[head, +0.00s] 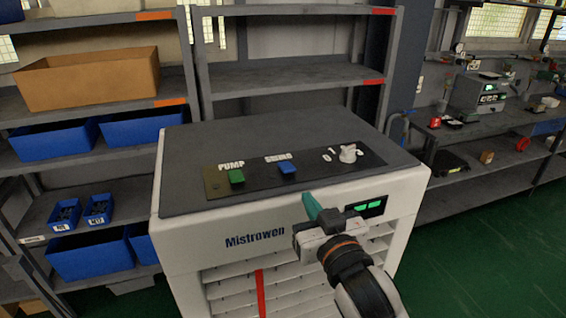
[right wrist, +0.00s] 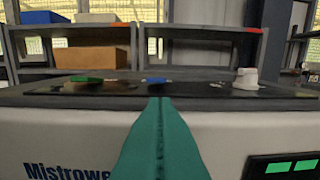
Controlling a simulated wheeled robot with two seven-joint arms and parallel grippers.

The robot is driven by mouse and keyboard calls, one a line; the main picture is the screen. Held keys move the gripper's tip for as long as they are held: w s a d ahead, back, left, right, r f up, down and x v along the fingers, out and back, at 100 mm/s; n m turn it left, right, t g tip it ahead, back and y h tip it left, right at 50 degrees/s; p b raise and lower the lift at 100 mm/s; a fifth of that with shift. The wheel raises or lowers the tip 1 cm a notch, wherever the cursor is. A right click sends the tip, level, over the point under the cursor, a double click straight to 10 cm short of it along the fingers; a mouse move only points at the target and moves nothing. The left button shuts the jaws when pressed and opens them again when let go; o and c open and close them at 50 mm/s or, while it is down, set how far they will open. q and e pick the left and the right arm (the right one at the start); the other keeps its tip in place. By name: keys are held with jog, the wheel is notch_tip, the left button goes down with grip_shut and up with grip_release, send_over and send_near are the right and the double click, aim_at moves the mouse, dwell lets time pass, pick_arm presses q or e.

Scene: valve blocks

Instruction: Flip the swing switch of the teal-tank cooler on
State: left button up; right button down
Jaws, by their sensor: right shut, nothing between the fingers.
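The cooler (head: 190,247) has a white body marked Mistrowen and a dark grey top; no teal tank shows on it. Its black control panel (head: 262,181) carries the blue SWING switch (head: 287,168), which also shows in the right wrist view (right wrist: 155,80). The pictures do not clearly show which way that switch is tilted. My right gripper (head: 307,197) has teal fingers, shut and empty. Its tips are just in front of the cooler's top front edge, short of the SWING switch and apart from it. In the right wrist view the fingertips (right wrist: 160,100) line up below the switch. My left gripper is out of view.
On the panel, a green PUMP switch (head: 236,177) sits left of SWING and a white knob (head: 348,152) to the right. A green-lit display (head: 366,208) is on the front. Shelves with blue bins (head: 90,256) stand behind left; a workbench (head: 487,145) is at right.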

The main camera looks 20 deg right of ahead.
jog(key=shift+t, duration=0.8)
jog(key=r, duration=0.3)
jog(key=s+r, duration=0.1)
jog(key=r, duration=0.1)
jog(key=shift+a, duration=0.25)
jog(key=shift+w, duration=0.15)
jog(key=r+p, duration=0.2)
jog(key=p, duration=0.2)
send_over(293, 181)
jog(key=shift+w, duration=0.35)
notch_tip(293, 181, down, 3)
jog(key=shift+s, duration=0.1)
jog(key=shift+s+f+p, duration=0.3)
jog(key=shift+s+f, duration=0.05)
jog(key=shift+f, duration=0.35)
jog(key=shift+w+f, duration=0.1)
